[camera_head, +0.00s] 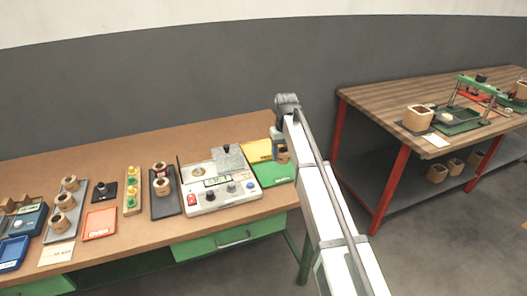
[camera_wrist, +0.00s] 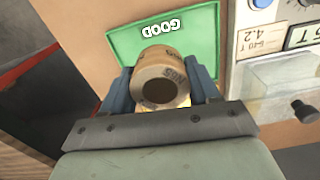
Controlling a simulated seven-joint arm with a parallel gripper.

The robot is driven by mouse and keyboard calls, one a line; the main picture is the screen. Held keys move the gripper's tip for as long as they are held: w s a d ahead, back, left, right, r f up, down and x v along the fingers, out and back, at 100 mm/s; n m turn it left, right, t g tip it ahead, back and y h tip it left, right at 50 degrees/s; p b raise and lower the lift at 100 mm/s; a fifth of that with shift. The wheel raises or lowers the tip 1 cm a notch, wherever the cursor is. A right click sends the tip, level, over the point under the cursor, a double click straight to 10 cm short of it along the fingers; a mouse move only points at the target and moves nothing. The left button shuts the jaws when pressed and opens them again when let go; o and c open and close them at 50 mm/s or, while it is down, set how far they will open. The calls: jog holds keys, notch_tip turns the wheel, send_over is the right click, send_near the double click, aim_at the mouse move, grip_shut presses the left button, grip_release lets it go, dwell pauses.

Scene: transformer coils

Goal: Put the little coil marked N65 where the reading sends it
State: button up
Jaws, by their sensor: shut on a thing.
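My gripper (camera_wrist: 160,93) is shut on the little coil (camera_wrist: 178,99), a tan ring with a dark round hole, held between the two blue-grey fingers. In the head view the coil (camera_head: 284,157) is partly hidden by my gripper (camera_head: 280,153). It is over the green mat (camera_wrist: 200,48) marked GOOD; I cannot tell whether it touches it. The green mat also shows in the head view (camera_head: 270,174), right of the test instrument (camera_head: 238,195), whose display is too small to read.
A yellow mat (camera_head: 257,147) lies behind the green one. Left of the instrument are a dark tray (camera_head: 164,207) with coils, a wooden strip with green and yellow pieces (camera_head: 132,204), and an orange mat (camera_head: 99,223). A second bench (camera_head: 370,100) stands at the right.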

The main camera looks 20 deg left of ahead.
jog(key=w+a+r+n, duration=0.25)
jog(key=w+a, duration=0.25)
jog(key=a, duration=0.6)
jog(key=n, duration=0.7)
send_over(255, 152)
jog(key=shift+n, duration=0.25)
jog(key=shift+s+f, duration=0.1)
jog(key=shift+f, duration=4.95)
jog(key=shift+f, duration=0.1)
jog(key=o, duration=1.2)
notch_tip(255, 152, up, 12)
jog(key=shift+r, duration=0.15)
jog(key=shift+d, duration=0.1)
